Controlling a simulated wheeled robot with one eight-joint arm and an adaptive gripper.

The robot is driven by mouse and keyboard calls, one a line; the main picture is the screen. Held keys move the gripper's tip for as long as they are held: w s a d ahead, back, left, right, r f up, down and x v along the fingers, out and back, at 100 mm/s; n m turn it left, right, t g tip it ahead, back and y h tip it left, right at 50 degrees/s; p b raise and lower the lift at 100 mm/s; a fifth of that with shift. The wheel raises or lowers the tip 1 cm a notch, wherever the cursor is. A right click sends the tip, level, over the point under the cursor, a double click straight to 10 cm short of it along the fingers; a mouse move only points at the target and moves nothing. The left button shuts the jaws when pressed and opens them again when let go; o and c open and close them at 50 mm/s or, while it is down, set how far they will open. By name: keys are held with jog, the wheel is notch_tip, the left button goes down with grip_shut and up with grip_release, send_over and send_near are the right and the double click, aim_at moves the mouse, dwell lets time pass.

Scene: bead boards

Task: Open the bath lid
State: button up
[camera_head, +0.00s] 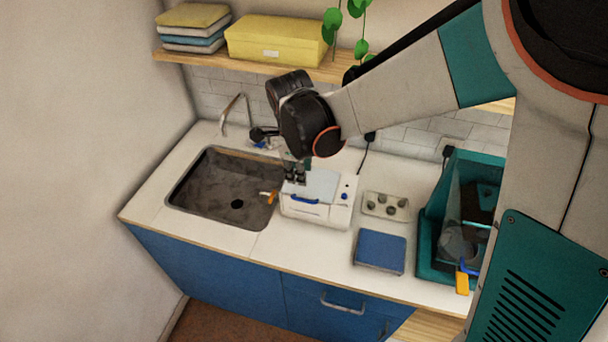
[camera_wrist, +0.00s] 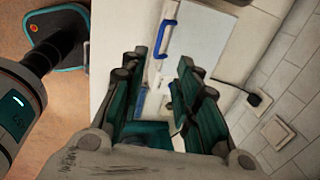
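The bath is a white box (camera_head: 318,212) on the counter, just right of the sink. Its pale grey-blue lid (camera_head: 321,186) lies flat on top and looks closed. A blue handle (camera_head: 304,199) runs along the front edge; in the wrist view the handle (camera_wrist: 165,38) lies beside the pale lid panel (camera_wrist: 203,35). My gripper (camera_head: 294,178) points down over the left part of the lid and hides some of it. In the wrist view my gripper (camera_wrist: 163,72) has its dark green fingers apart with nothing held between them. The handle shows beyond the fingertips. I cannot tell whether the fingers touch the lid.
The sink (camera_head: 225,190) and its faucet (camera_head: 237,112) are to the left. An orange spout (camera_head: 268,197) sticks out at the bath's left. A knobbed plate (camera_head: 386,206), a blue block (camera_head: 380,250) and a teal machine (camera_head: 432,232) stand to the right. A shelf (camera_head: 290,72) runs above.

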aim_at(302, 201)
jog(key=f+b, duration=0.2)
jog(key=f, duration=0.2)
jog(key=w+f+b, duration=0.1)
jog(key=f+b, duration=0.2)
jog(key=f, duration=0.2)
jog(key=w+f+b, duration=0.1)
jog(key=f+b, duration=0.2)
jog(key=f, duration=0.1)
jog(key=shift+w+d+f, duration=0.2)
jog(key=shift+d+f, duration=0.1)
jog(key=shift+d, duration=0.1)
grip_shut()
